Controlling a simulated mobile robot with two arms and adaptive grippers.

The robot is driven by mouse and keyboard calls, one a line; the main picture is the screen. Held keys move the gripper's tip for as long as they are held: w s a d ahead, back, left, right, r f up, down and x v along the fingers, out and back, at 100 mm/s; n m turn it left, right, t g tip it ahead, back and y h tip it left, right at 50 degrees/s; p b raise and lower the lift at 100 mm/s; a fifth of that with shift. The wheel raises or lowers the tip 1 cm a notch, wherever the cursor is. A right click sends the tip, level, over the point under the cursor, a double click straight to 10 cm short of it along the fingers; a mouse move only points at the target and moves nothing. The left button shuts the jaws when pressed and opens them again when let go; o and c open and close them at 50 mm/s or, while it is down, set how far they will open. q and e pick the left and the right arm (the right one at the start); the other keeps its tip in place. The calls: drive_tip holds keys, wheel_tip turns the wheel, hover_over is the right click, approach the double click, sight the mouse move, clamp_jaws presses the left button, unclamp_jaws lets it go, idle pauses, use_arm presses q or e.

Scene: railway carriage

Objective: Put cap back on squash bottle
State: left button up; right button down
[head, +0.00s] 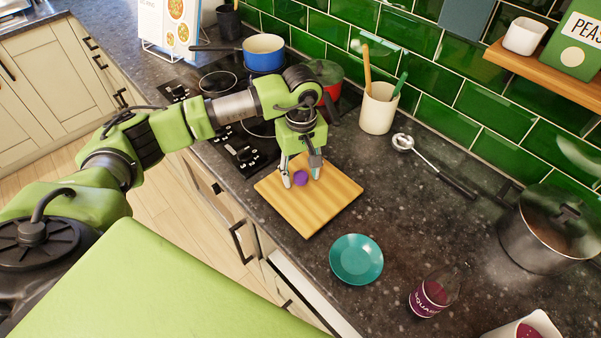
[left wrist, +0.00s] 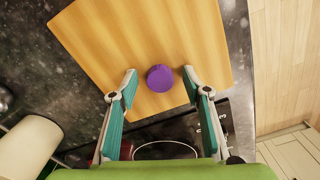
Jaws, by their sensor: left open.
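The purple cap (head: 300,178) lies on the wooden chopping board (head: 336,205). In the left wrist view the cap (left wrist: 160,78) sits on the board, just ahead of and between my open fingertips. My left gripper (head: 301,177) is open and points down over the board; it also shows in the left wrist view (left wrist: 160,80). I cannot tell whether a finger touches the cap. The squash bottle (head: 434,293), clear with a purple label and dark contents, is on the worktop at the lower right, apart from the board. My right gripper is not in view.
A teal plate (head: 356,259) lies between the board and the bottle. A white jug (head: 524,328) is at the bottom right edge. The hob is behind my left arm.

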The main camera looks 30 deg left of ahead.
sight(301, 178)
use_arm(q)
drive_tip(key=c, duration=0.9)
drive_tip(key=shift+o, duration=0.2)
drive_tip(key=shift+w+r+b, duration=0.1)
drive_tip(key=shift+r+b, duration=0.4)
drive_tip(key=shift+b, duration=0.15)
drive_tip(key=shift+s+r+b, duration=0.15)
drive_tip(key=shift+r+b, duration=0.3)
drive_tip(key=shift+r, duration=0.2)
drive_tip(key=shift+s+r+b, duration=0.15)
drive_tip(key=shift+r+b, duration=0.25)
drive_tip(key=shift+r, duration=0.2)
drive_tip(key=s+d+r+b, duration=0.3)
drive_tip(key=s+r, duration=0.6)
drive_tip(key=s, duration=0.4)
drive_tip(key=shift+d+r+b, duration=0.25)
drive_tip(key=shift+b, duration=0.35)
